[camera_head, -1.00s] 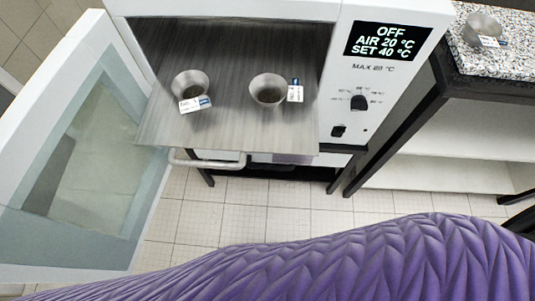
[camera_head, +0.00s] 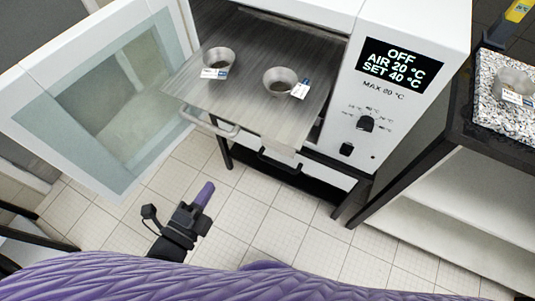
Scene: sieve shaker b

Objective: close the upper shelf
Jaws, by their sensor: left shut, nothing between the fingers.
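The upper shelf (camera_head: 232,98) is a grey metal plate pulled out of the white drying oven (camera_head: 408,22). It carries two small metal bowls with labels, a left bowl (camera_head: 219,61) and a right bowl (camera_head: 280,81). A pale bar handle (camera_head: 212,125) shows at its front edge, toward the left. My left gripper (camera_head: 204,194) is black with purple fingers, shut and empty. It appears over the floor in front of the shelf, apart from the handle. My right gripper is out of view.
The oven door (camera_head: 30,92) with its glass pane stands wide open at the left. A dark bar handle (camera_head: 280,163) shows under the shelf. At right, a speckled slab (camera_head: 496,65) on a dark bench bears another labelled bowl (camera_head: 513,82). Tiled floor lies clear below.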

